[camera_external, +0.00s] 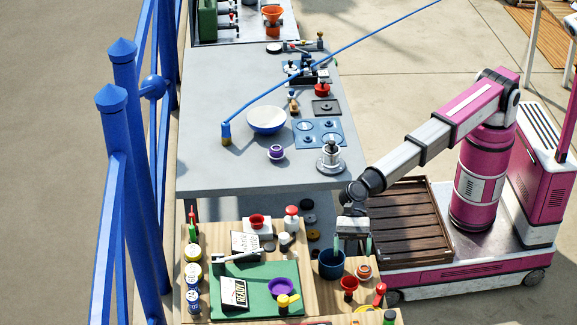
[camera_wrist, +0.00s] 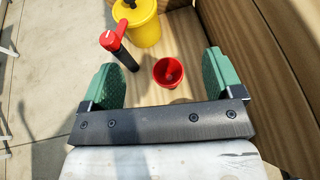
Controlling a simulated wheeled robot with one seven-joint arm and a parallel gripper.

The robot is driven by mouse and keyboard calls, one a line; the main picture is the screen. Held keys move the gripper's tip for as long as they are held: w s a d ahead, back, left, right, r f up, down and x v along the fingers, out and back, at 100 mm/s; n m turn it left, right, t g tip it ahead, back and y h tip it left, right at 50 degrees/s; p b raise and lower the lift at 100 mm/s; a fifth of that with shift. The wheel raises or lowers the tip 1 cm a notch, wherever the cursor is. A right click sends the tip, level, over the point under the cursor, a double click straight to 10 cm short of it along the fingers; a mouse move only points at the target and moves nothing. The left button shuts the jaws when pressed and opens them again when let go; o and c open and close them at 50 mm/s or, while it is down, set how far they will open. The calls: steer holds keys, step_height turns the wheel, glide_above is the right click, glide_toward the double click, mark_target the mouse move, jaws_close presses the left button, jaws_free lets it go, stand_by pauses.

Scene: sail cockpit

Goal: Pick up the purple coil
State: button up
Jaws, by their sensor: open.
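A small purple ring-like thing (camera_external: 276,152), which looks like the purple coil, sits on the grey table near its front, just below a blue-rimmed white bowl. Another round purple thing (camera_external: 280,288) lies on the green mat on the wooden table; I cannot tell its exact form. My gripper (camera_external: 352,243) points down over the right side of the wooden table, right of and nearer than the ring on the grey table. In the wrist view my gripper (camera_wrist: 161,85) is open, with its green fingers wide apart and nothing held. No purple thing shows in the wrist view.
A dark blue pot (camera_external: 331,264) stands close to my gripper's left finger. A red cup (camera_wrist: 168,72), a red-handled tool (camera_wrist: 116,43) and a yellow container (camera_wrist: 140,22) stand below. A silver stand (camera_external: 330,158) is right of the ring. A blue pole crosses above the grey table.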

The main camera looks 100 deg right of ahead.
step_height(320, 180, up, 15)
steer(key=m+t+h, duration=0.5)
steer(key=m+t, duration=0.3)
glide_toward(278, 146)
step_height(278, 146, up, 4)
steer(key=f, duration=0.3)
steer(key=shift+s+d+f, duration=0.25)
steer(key=shift+d+f, duration=0.05)
steer(key=shift+f, duration=0.55)
steer(key=shift+w+a+f, duration=0.15)
steer(key=shift+w, duration=0.05)
steer(key=x, duration=1)
steer(key=shift+w+a, duration=0.1)
steer(key=shift+a, duration=0.1)
